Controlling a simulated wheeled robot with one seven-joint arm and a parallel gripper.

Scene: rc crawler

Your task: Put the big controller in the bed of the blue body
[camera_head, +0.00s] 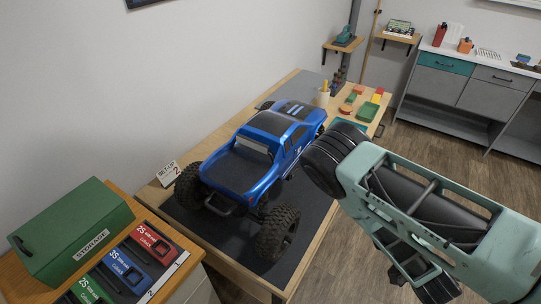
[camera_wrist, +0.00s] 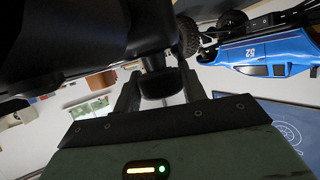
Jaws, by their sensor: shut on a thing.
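The blue body (camera_head: 262,150) is a pickup-shaped truck shell on big black wheels, standing on a dark mat on the wooden workbench. Its bed (camera_head: 236,170) faces the near side and looks empty. In the wrist view the blue body (camera_wrist: 265,52) shows at upper right. My gripper (camera_wrist: 158,84) is shut on a black part of a large dark thing, apparently the big controller (camera_wrist: 75,40), which fills the upper left of the wrist view. In the head view my arm reaches in from the right, and my fingers and the controller cannot be made out clearly there.
A green storage box (camera_head: 75,235) and coloured battery packs (camera_head: 128,268) sit on a cabinet at lower left. A small sign (camera_head: 168,173) stands beside the truck.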

